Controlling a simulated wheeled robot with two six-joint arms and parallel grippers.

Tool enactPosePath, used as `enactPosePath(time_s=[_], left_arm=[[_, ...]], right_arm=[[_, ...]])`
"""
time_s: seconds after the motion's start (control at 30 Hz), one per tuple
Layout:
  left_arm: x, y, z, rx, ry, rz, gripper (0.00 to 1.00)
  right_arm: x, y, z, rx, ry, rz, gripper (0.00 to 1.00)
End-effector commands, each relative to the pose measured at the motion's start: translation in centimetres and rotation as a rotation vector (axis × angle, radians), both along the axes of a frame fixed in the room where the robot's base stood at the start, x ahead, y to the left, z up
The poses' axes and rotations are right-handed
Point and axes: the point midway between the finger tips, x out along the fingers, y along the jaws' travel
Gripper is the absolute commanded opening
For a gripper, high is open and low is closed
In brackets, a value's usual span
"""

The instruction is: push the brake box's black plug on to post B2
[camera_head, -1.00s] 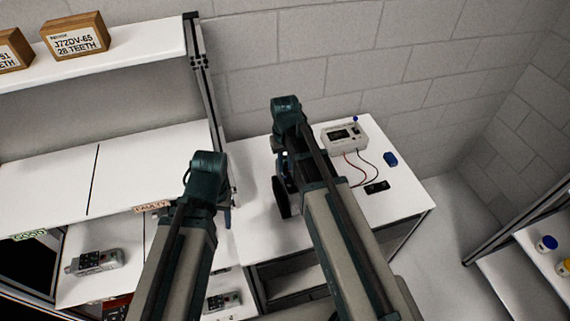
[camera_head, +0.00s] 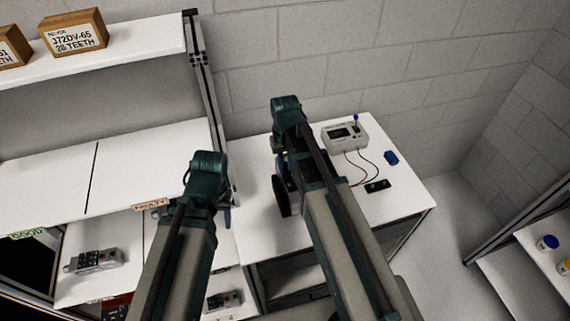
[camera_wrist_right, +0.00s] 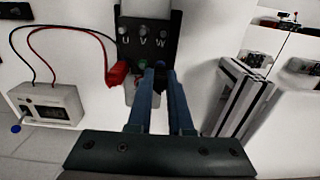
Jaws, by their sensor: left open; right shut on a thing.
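In the right wrist view a black terminal block (camera_wrist_right: 148,22) marked U, V, W stands ahead, with coloured posts below the letters. A red plug (camera_wrist_right: 118,74) sits at its lower left. My right gripper (camera_wrist_right: 158,80) is shut at the block's lower edge on a small dark thing, seemingly the black plug, mostly hidden between the fingers. Post B2 and its label cannot be made out. The pale box with a display, seemingly the brake box (camera_wrist_right: 48,104), stands at left; it also shows in the head view (camera_head: 345,134). My left gripper (camera_head: 228,216) is open, mostly hidden by its arm.
A blue object (camera_head: 391,157) and a small black device (camera_head: 377,186) lie on the white table (camera_head: 405,205). A metal rack post (camera_head: 208,90) rises between shelf and table. A black wheel (camera_head: 281,197) stands near the right arm.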

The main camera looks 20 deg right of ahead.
Motion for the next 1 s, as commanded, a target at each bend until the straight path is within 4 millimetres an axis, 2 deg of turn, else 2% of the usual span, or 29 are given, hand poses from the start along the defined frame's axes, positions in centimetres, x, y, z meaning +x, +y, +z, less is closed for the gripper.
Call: enactPosePath(time_s=[0.97,1.0], left_arm=[[0.0,0.0,-0.33,0.0,0.0,0.0,0.5],[0.0,0.0,-0.33,0.0,0.0,0.0,0.5]], right_arm=[[-0.01,0.0,-0.33,0.0,0.0,0.0,0.0],[-0.01,0.0,-0.33,0.0,0.0,0.0,0.24]])
